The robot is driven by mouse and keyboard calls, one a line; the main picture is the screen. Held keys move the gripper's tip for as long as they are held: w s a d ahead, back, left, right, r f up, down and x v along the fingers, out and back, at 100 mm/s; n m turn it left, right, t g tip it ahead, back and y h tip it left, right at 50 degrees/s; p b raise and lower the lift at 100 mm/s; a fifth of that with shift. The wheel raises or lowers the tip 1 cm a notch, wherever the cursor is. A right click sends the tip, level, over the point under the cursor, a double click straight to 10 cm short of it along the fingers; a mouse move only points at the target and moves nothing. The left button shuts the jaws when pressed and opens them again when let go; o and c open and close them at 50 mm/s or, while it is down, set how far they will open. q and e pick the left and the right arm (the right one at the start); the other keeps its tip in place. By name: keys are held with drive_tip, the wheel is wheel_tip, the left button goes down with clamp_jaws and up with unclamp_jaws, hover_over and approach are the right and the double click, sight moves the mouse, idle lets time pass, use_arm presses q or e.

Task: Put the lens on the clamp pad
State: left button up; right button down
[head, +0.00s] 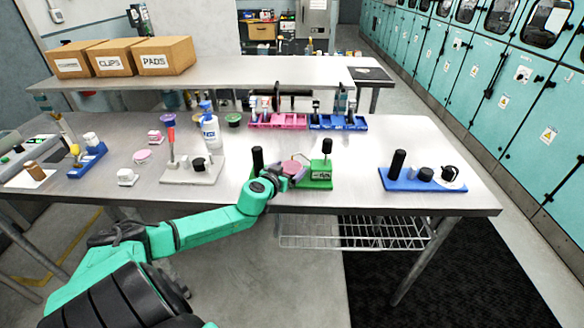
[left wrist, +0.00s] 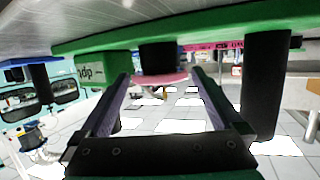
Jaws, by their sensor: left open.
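A pink, disc-shaped lens (head: 292,166) is at the middle of the green fixture (head: 318,184), near the table's front edge. In the left wrist view, which is upside down, the lens (left wrist: 160,81) lies flat against the end of the short black clamp pad (left wrist: 158,57). My left gripper (head: 289,172) is at the front of the fixture. In the left wrist view its open fingers (left wrist: 160,76) stand on either side of the lens. I cannot tell whether either finger touches it. In the head view the gripper hides part of the fixture. My right gripper is not in view.
The fixture has a tall black post (head: 257,159) left and a labelled green block (head: 321,168) right. A grey fixture (head: 193,174) and a blue one (head: 420,184) stand either side. Another pink disc (head: 142,155) lies left.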

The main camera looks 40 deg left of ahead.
use_arm(q)
drive_tip(key=shift+s+r, duration=0.1)
drive_tip(key=shift+s, duration=0.05)
drive_tip(key=shift+c, duration=0.6)
drive_tip(key=c, duration=1.1)
